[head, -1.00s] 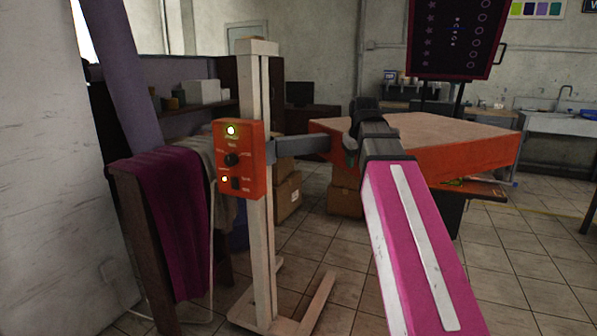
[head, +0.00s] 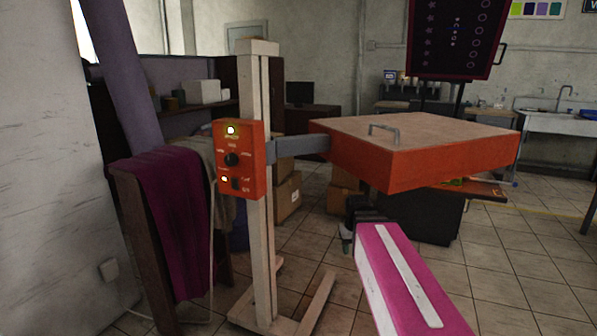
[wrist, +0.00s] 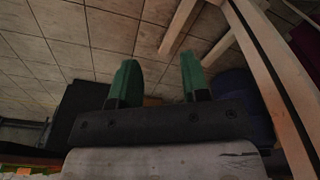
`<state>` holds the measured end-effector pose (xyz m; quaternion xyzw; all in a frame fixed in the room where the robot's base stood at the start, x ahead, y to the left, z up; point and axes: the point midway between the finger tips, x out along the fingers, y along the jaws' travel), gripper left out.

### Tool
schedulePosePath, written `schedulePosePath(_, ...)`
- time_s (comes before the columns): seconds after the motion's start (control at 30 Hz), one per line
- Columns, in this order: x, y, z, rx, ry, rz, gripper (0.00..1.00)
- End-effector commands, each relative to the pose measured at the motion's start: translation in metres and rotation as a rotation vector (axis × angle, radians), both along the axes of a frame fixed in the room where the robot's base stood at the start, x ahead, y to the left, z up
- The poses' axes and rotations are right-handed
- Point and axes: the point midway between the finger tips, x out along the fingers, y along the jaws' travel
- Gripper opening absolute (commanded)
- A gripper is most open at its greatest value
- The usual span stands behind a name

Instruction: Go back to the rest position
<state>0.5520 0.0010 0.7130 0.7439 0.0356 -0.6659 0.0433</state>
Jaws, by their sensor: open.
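My gripper (head: 347,240) hangs low in the head view, at the end of my magenta arm and below the orange press head. In the wrist view its two green fingers (wrist: 157,82) stand apart with nothing between them. Most of the gripper is hidden behind my own wrist in the head view.
The orange press head (head: 440,160), with a grey handle on top, juts out from a pale post (head: 258,220) with an orange control box (head: 238,160). A magenta cloth (head: 180,220) hangs at the left. Cardboard boxes (head: 288,196) stand behind. Tiled floor is clear at the right.

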Motion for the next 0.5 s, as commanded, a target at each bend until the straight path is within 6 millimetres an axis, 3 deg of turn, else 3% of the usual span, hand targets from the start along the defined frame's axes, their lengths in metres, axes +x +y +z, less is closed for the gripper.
schedulePosePath(0.03,-0.008,0.000,-0.016,0.001,0.014,-0.009,0.42)
schedulePosePath(0.3,-0.043,-0.001,-0.088,0.008,0.067,-0.066,0.42)
schedulePosePath(0.5,-0.066,-0.001,-0.126,0.010,0.094,-0.098,0.42)
